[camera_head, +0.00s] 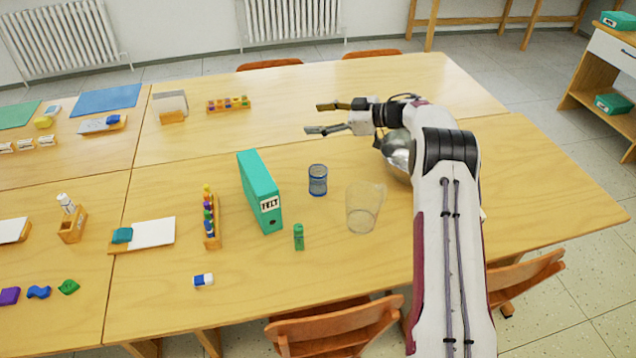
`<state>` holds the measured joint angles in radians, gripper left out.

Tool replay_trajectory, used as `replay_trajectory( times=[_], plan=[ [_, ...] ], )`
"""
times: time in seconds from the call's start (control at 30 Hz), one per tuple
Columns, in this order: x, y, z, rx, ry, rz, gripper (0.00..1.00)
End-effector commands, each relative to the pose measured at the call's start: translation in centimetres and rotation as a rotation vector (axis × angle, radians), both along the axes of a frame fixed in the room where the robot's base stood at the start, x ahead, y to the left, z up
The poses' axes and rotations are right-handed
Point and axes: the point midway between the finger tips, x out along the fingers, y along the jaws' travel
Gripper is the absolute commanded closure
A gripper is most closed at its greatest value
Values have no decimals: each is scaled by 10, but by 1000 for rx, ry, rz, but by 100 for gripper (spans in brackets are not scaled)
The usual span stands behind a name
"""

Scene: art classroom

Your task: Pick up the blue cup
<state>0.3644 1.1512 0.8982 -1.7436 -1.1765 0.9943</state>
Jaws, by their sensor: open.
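The blue cup (318,180) stands upright on the wooden table, a small blue, see-through cylinder near the middle of the view. My gripper (314,118) is open and empty. Its two fingers point left, and in the picture it is above the cup, apart from it. My arm reaches in from the lower right.
A green binder (260,192) stands just left of the cup. A clear container (364,208) is to its right, and a small green object (299,237) is in front. A metal bowl (398,152) is partly hidden behind my arm. The table behind the cup is clear.

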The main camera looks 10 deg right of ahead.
Motion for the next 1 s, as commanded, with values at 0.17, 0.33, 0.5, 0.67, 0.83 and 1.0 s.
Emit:
replay_trajectory(
  times=[0.17,0.33,0.5,0.67,0.83,1.0],
  plan=[
    [-23,-2,-51,12,84,90,42],
    [-43,-2,-84,20,147,155,42],
    [-54,-3,-99,23,177,185,42],
    [-55,-3,-101,25,182,190,42],
    [-55,-3,-100,25,182,189,42],
    [-55,-3,-104,25,182,189,42]
  ],
)
